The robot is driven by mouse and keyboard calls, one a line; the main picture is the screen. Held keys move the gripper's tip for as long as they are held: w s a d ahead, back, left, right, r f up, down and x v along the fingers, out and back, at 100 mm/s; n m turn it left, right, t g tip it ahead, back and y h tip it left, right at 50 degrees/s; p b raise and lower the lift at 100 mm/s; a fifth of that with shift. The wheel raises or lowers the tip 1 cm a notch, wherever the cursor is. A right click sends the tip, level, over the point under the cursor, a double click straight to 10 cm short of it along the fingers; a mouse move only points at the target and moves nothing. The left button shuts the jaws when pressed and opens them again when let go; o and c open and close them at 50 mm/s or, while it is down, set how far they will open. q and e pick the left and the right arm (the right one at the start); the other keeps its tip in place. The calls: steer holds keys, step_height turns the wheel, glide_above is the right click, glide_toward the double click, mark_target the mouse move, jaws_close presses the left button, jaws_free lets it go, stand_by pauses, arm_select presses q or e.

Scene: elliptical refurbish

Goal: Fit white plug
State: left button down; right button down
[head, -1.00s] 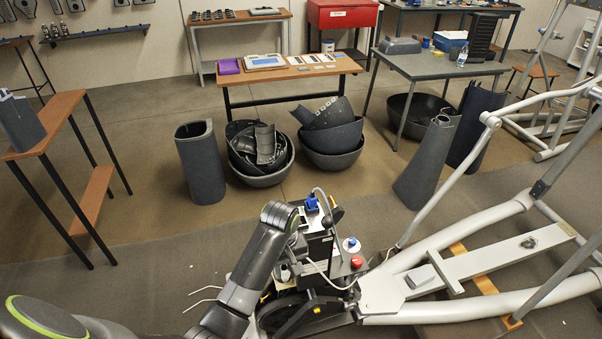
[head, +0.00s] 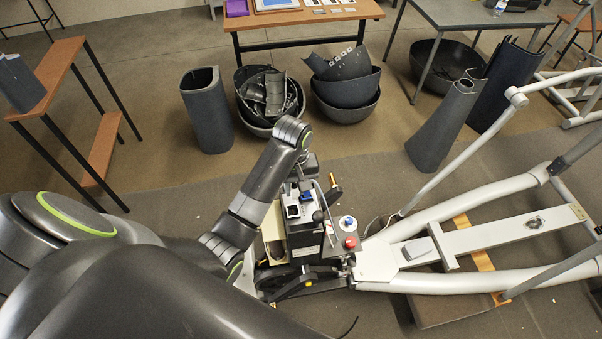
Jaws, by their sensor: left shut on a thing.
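The grey elliptical machine (head: 500,238) stretches across the right half of the head view. Its drive unit (head: 303,240), with a dark housing, small blue parts on top and a red knob, sits at the middle. My left gripper (head: 318,188) is just above the back of this unit, at the end of my arm that bends over from the left. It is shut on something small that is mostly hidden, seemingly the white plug. A thin white cable (head: 328,222) runs down from there along the unit's side. I cannot tell whether the plug touches a socket. My right gripper is not in view.
Dark bowls with parts (head: 268,95) and stacked bowls (head: 346,88) stand behind the unit, beside an upright curved grey cover (head: 206,112). Another cover (head: 445,125) stands to the right. A wooden bench (head: 60,75) is at left. Floor before the bowls is clear.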

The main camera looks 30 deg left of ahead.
mark_target(293, 197)
arm_select(q)
steer(key=shift+s+f, duration=0.15)
steer(key=shift+s, duration=0.7)
steer(key=shift+s+f, duration=0.25)
steer(key=f, duration=0.1)
steer(key=w+f, duration=0.1)
steer(key=f, duration=0.1)
steer(key=shift+w+f, duration=0.1)
steer(key=shift+s+f, duration=0.3)
steer(key=shift+f, duration=0.2)
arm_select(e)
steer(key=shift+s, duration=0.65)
arm_select(q)
steer(key=shift+w+f, duration=0.1)
steer(key=shift+w, duration=0.05)
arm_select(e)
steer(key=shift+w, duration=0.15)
arm_select(q)
steer(key=shift+f, duration=0.6)
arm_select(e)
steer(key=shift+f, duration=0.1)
